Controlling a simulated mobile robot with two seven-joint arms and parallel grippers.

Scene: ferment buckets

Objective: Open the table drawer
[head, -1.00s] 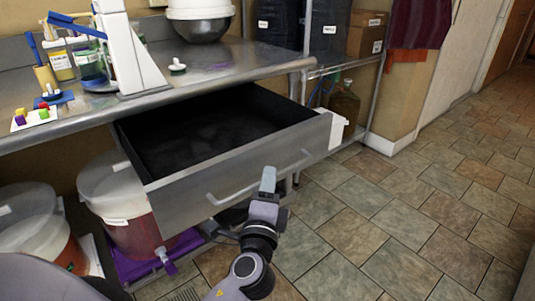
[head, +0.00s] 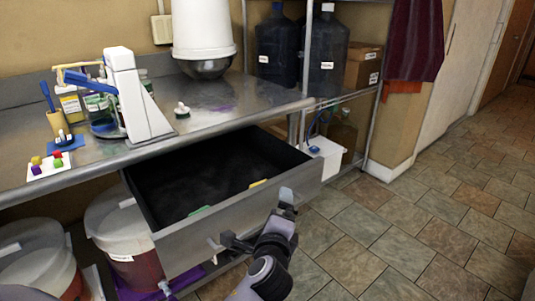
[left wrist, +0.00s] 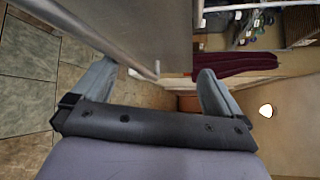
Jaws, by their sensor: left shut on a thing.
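The table drawer (head: 190,243) stands pulled out from under the steel counter, its dark inside showing. My left gripper (head: 257,217) is at the front of the drawer, shut on the drawer handle (head: 213,244). The gripper covers most of the handle in the head view. In the left wrist view the two fingers (left wrist: 157,70) are spread wide, with the handle bar (left wrist: 85,40) running in from the upper left along the drawer front. My right gripper is not in view.
A green item (head: 199,211) and a yellow item (head: 258,183) lie inside the drawer near its front. Lidded buckets (head: 112,215) stand below the counter (head: 225,105). A wire shelf with large bottles is at the right. The tiled floor (head: 400,215) is open to the right.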

